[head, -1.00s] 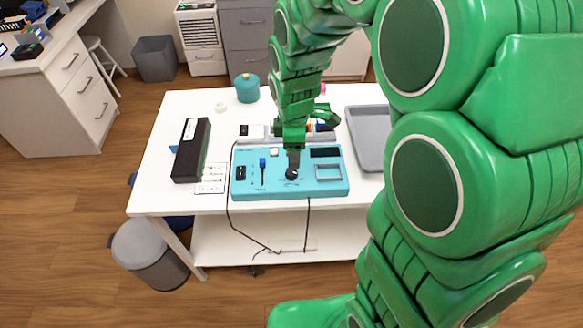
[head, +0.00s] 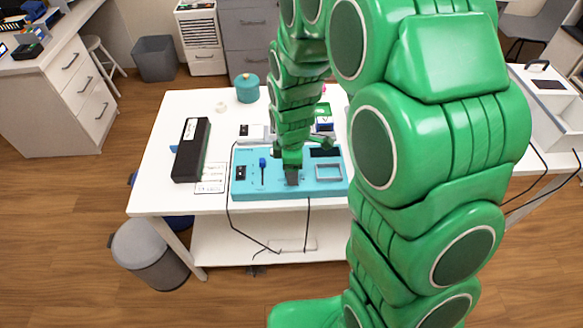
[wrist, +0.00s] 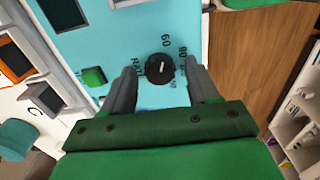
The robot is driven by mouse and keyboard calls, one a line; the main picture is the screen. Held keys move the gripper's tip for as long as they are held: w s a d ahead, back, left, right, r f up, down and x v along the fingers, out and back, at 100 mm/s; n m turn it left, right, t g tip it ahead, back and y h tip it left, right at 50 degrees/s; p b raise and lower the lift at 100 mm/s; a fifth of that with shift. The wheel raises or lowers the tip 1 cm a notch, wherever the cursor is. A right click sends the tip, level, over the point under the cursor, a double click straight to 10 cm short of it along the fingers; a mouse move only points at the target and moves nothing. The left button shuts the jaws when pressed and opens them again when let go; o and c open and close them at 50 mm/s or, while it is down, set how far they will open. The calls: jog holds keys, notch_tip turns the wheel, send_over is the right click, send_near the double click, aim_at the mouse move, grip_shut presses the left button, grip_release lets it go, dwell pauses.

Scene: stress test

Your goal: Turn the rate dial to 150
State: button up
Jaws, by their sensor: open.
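The rate dial (wrist: 160,68) is a round black knob with a white pointer mark, set in the blue control panel (wrist: 120,40). In the wrist view printed numbers ring it; "60" and what looks like "90" can be read, the others are partly hidden. My gripper (wrist: 163,84) is open, with one grey finger on each side of the dial and a gap to it. Whether the fingers touch the panel cannot be told.
A blue slider (head: 262,163) stands left of the dial, and a framed window (head: 328,172) lies right of it. A black box (head: 191,150) and a paper card (head: 211,178) lie left of the panel. Cables hang over the white table's (head: 150,195) front edge.

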jog(key=shift+f, duration=0.15)
jog(key=shift+c, duration=0.2)
jog(key=c, duration=1)
